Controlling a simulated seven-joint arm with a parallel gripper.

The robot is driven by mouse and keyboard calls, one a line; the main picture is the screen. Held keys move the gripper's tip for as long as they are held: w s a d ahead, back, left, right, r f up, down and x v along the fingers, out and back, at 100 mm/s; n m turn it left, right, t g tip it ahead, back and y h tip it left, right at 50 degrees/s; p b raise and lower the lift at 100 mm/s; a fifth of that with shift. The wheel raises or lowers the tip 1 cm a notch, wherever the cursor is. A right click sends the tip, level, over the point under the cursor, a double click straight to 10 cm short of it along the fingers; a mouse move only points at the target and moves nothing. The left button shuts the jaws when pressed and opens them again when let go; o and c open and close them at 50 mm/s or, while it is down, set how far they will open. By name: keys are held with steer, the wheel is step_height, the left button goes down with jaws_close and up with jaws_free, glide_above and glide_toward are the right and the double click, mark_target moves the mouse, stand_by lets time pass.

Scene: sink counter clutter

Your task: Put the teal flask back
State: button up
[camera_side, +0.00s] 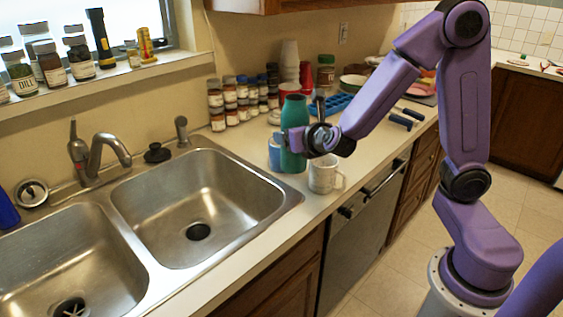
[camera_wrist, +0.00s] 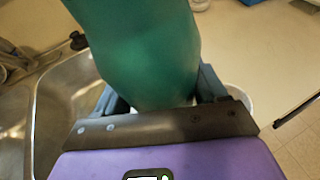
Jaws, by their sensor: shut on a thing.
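The teal flask (camera_side: 292,132) stands upright over the counter just right of the sink in the side view. My gripper (camera_side: 294,142) is shut on it around its middle. In the wrist view the flask (camera_wrist: 146,50) fills the centre between my two fingers. I cannot tell whether the flask's base touches the counter.
The double steel sink (camera_side: 197,200) with its faucet (camera_side: 95,155) lies to the left. Stacked spice jars (camera_side: 230,100), white cups (camera_side: 289,58) and a blue tray (camera_side: 336,105) stand behind. Clear counter (camera_side: 375,128) lies to the right, ending at the front edge.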

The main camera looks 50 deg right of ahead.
steer(key=shift+w+d+r+m+g+h, duration=1.95)
steer(key=shift+w+d+m+g+h, duration=1.75)
steer(key=shift+w+d+m, duration=1.25)
steer(key=shift+n, duration=0.45)
steer(key=shift+w+d+f, duration=0.7)
steer(key=shift+w+f, duration=1.45)
steer(key=shift+w, duration=0.25)
steer(key=shift+w+d+f, duration=0.75)
steer(key=shift+w+f, duration=1.45)
steer(key=shift+w, duration=0.15)
steer(key=shift+w+d+f, duration=0.7)
steer(key=shift+w+f, duration=1.45)
steer(key=shift+w, duration=0.25)
steer(key=shift+f, duration=0.15)
steer(key=o, duration=1.2)
steer(key=shift+c, duration=0.2)
